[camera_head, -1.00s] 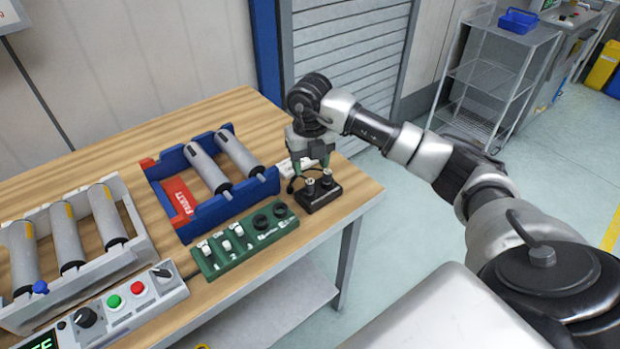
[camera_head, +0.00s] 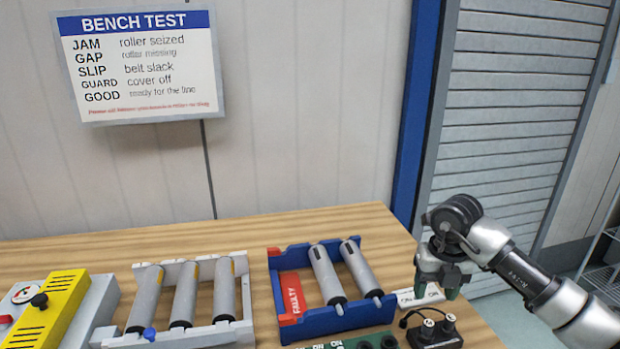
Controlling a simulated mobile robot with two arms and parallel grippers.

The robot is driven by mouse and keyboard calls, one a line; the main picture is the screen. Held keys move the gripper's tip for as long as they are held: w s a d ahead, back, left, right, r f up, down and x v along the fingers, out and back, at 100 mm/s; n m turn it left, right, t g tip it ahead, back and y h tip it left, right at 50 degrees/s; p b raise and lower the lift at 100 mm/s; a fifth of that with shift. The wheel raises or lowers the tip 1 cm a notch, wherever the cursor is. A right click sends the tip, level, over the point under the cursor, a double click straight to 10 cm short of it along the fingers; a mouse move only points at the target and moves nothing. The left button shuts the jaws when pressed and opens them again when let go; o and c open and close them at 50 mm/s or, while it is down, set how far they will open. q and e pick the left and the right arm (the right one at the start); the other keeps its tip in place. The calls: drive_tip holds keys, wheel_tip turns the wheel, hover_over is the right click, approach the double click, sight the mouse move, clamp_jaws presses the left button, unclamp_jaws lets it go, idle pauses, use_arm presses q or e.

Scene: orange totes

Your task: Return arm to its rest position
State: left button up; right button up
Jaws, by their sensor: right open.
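My right arm comes in from the right in the head view. Its gripper (camera_head: 436,291) points down above the right end of the wooden bench, open, with nothing seen between its fingers. It hangs just above or behind a small black box with two silver-topped knobs (camera_head: 435,333); I cannot tell whether they touch. A white labelled strip (camera_head: 418,297) lies beside the gripper, partly hidden by it. My left arm and gripper are not in view.
The wooden bench (camera_head: 230,236) carries a blue tray (camera_head: 324,323) with two rollers and a red "FAULTY" plate, a grey roller frame (camera_head: 240,334), a yellow-topped unit (camera_head: 55,309) and a green switch panel (camera_head: 364,343). A "BENCH TEST" sign (camera_head: 141,66) hangs on the wall.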

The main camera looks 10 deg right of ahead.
drive_tip(key=s+a+f+n+t+y, duration=0.1)
drive_tip(key=a+y, duration=0.4)
drive_tip(key=a, duration=0.4)
drive_tip(key=s+a+f+n+y, duration=0.15)
drive_tip(key=a+y, duration=0.35)
drive_tip(key=a, duration=0.5)
drive_tip(key=s+a+r+m+t+y, duration=0.2)
drive_tip(key=a+r+m+t+y, duration=0.3)
drive_tip(key=r+m+t+y, duration=0.3)
drive_tip(key=s+d+f+m+t+h, duration=0.25)
drive_tip(key=d+f+m+h, duration=0.4)
drive_tip(key=m+h, duration=0.45)
drive_tip(key=s+d+f+m+t+h, duration=0.25)
drive_tip(key=d+f+m+h, duration=0.4)
drive_tip(key=m, duration=0.65)
drive_tip(key=s+f+m+g, duration=0.1)
drive_tip(key=s+f+g, duration=0.4)
drive_tip(key=s, duration=0.4)
drive_tip(key=s+f+m+g, duration=0.1)
drive_tip(key=s+f+g, duration=0.45)
drive_tip(key=s, duration=0.35)
wheel_tip(320, 180, down, 25)
drive_tip(key=s+g, duration=0.1)
drive_tip(key=g, duration=0.1)
drive_tip(key=s+d+f, duration=0.3)
drive_tip(key=s+f, duration=1.3)
drive_tip(key=shift+s+g+h, duration=0.15)
drive_tip(key=shift+g+h, duration=0.2)
drive_tip(key=shift+h, duration=0.1)
